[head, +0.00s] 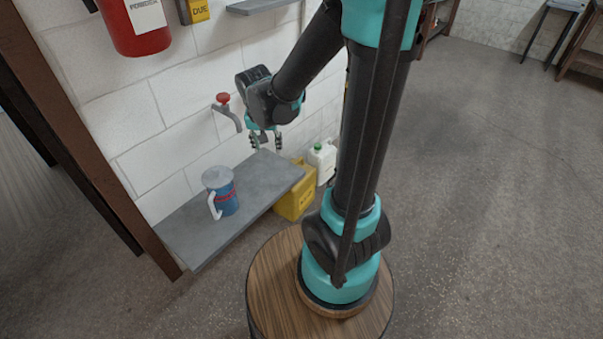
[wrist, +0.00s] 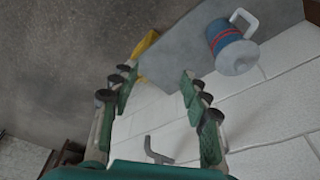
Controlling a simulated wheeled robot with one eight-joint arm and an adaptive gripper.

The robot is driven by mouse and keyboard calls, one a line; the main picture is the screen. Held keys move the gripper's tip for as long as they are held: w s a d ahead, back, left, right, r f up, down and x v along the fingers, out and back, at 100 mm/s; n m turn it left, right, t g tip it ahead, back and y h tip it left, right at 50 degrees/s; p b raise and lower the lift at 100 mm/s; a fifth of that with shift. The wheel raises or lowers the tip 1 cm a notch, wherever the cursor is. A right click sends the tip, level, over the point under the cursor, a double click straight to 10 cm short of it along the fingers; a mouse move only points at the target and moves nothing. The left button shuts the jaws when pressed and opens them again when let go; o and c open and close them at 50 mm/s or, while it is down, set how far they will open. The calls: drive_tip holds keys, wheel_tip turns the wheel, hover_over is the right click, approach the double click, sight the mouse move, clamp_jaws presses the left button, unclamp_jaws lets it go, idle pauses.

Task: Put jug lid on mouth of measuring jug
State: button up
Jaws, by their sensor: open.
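The measuring jug (head: 228,200) is blue with red bands and a white handle, and stands upright on a grey wall shelf. A pale grey round lid (head: 217,177) appears to cover its mouth; whether it is fully seated I cannot tell. In the wrist view the jug (wrist: 224,36) and lid (wrist: 237,58) are at the upper right, outside the fingers. My gripper (head: 265,141) is open and empty above the shelf's far end, apart from the jug. Its spread fingers also show in the wrist view (wrist: 157,76).
The grey shelf (head: 190,238) is mostly bare. A tap with a red knob (head: 224,99) juts from the white block wall beside my gripper. A yellow container (head: 293,203) and a white jerrycan (head: 322,160) stand on the floor beyond the shelf. A fire extinguisher (head: 138,25) hangs above.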

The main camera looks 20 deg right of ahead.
drive_tip(key=s+d+f+n+t+y, duration=0.1)
drive_tip(key=s+d+f+n, duration=0.1)
drive_tip(key=s+d+n, duration=0.2)
drive_tip(key=s+d, duration=0.3)
drive_tip(key=s, duration=0.5)
drive_tip(key=shift+s+d+f, duration=0.15)
drive_tip(key=shift+s, duration=0.2)
idle(0.4)
